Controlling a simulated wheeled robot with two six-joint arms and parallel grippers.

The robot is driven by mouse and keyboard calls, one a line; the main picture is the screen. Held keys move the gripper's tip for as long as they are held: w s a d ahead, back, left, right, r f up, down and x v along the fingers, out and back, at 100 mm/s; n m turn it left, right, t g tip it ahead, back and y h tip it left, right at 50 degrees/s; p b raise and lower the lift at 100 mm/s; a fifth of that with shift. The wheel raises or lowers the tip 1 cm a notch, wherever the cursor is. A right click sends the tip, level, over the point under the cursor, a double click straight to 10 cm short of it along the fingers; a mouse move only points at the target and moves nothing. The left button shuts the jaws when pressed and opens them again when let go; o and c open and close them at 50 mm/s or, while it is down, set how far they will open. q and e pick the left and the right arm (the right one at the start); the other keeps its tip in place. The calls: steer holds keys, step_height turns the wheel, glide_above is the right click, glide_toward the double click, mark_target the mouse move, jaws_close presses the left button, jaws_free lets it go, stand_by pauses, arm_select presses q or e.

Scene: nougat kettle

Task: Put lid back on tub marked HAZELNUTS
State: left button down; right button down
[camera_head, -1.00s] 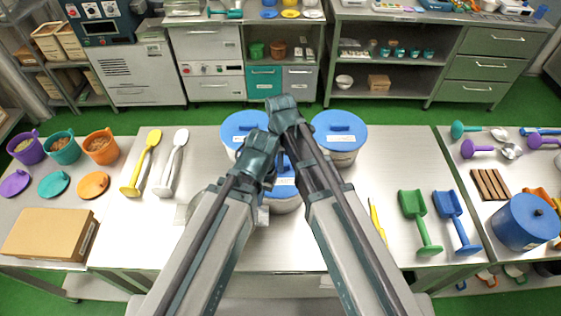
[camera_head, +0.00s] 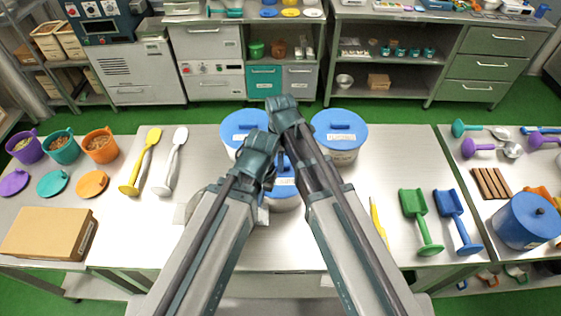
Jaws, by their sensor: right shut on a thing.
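Three pale tubs with blue lids stand around my arms on the middle table: the back left tub (camera_head: 244,128), the back right tub (camera_head: 340,155) and the front tub (camera_head: 286,205). The back two lids look seated. The front blue lid (camera_head: 286,190) is on or just over its tub; my arms hide part of it, so I cannot tell if it is seated. My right gripper (camera_head: 281,163) is at this lid's handle, shut on it, mostly hidden by my wrists. My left gripper (camera_head: 264,180) is beside it, its fingers hidden. Labels are too small to read, so I cannot tell which says HAZELNUTS.
Purple, teal and orange tubs (camera_head: 100,145) stand open at left, their lids (camera_head: 92,184) lying in front. Yellow and white spoons (camera_head: 173,165), a cardboard box (camera_head: 45,235), green and blue scoops (camera_head: 420,215) and a blue pot (camera_head: 524,222) lie around. Bare table shows right of my arms.

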stand_by(0.3)
steer(key=c, duration=0.7)
jaws_free()
steer(key=shift+o, duration=0.4)
steer(key=o, duration=0.5)
arm_select(q)
steer(key=shift+r, duration=0.1)
arm_select(e)
steer(key=shift+r, duration=0.1)
steer(key=shift+r+p, duration=3.4)
steer(key=shift+p, duration=0.15)
arm_select(q)
step_height(320, 180, up, 7)
